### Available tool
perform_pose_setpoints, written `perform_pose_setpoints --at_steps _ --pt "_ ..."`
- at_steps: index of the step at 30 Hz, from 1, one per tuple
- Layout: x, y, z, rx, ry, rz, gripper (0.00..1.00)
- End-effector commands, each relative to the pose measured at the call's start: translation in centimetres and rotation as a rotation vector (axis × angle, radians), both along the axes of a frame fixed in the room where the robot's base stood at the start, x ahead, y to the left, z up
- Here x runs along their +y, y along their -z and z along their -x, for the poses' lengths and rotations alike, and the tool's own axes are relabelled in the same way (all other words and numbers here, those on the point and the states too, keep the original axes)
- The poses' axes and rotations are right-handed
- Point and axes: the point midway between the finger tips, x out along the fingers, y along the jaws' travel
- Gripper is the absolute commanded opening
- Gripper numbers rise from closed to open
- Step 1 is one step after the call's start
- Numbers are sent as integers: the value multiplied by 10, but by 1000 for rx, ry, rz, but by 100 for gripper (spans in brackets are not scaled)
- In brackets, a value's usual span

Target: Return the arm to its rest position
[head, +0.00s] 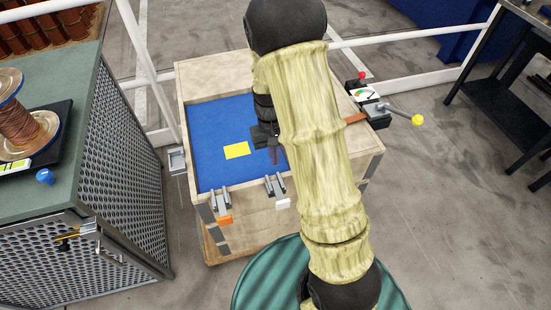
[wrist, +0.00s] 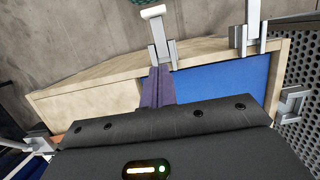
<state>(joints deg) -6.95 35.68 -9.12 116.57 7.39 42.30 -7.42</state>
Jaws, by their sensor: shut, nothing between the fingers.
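My arm, in a pale yellow cover, reaches across the middle of the head view over a wooden cart (head: 275,218) with a blue top (head: 212,125). My gripper (head: 275,157) is partly hidden behind the arm, over the blue top near a yellow patch (head: 237,150). In the wrist view, the purple fingers (wrist: 157,82) are together with nothing between them. They point toward a grey clamp with a white tab (wrist: 158,35) on the cart's edge; I cannot tell their height above it.
A second clamp with an orange tab (head: 222,208) is on the same edge. A gauge box with a yellow-knobbed lever (head: 400,113) sits at the cart's right. A perforated cabinet (head: 125,160) bearing a copper spool (head: 18,125) stands left. White rails (head: 410,32) run behind.

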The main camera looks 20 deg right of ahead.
Motion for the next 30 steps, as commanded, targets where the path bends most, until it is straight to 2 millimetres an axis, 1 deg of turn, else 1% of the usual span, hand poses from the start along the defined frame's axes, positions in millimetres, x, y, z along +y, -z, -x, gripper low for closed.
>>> perform_pose_setpoints --at_steps 10,14,17,20,24,30 --pt "-1 0 0 -1 2 0 0" --pt "-1 -11 3 -24 4 -2 0" --pt "0 -31 10 -67 7 -6 0" --pt "-1 -57 22 -131 9 -9 0" --pt "-1 -93 43 -235 12 -10 0" --pt "-1 -136 76 -380 10 -7 0"
